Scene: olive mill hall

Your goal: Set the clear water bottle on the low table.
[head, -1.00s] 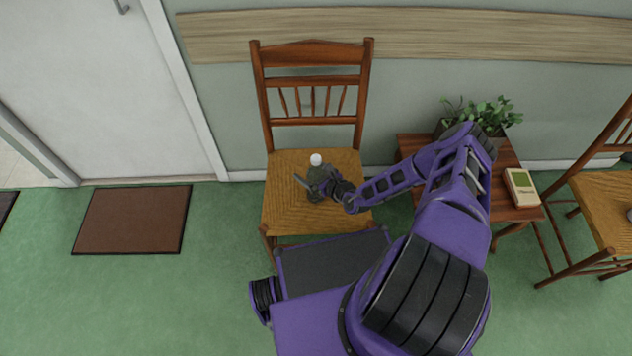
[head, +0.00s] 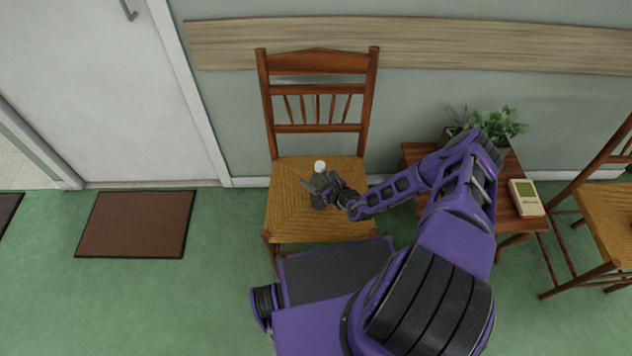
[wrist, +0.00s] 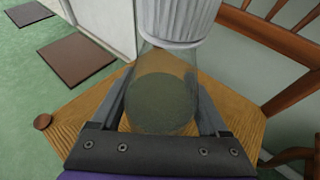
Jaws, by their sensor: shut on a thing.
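The clear water bottle (wrist: 165,85) has a white ribbed cap and fills the middle of the wrist view. In the head view its white cap (head: 319,165) shows above my gripper (head: 325,187), over the woven seat of the wooden chair (head: 288,215). My gripper is shut on the bottle, with one finger on each side of it. The bottle looks upright; I cannot tell whether its base touches the seat. The low table (head: 507,215) is the small wooden one to the right of the chair, partly hidden by my arm.
Another wooden chair (head: 610,205) stands farther right. A brown mat (head: 137,224) lies by the white door (head: 110,90).

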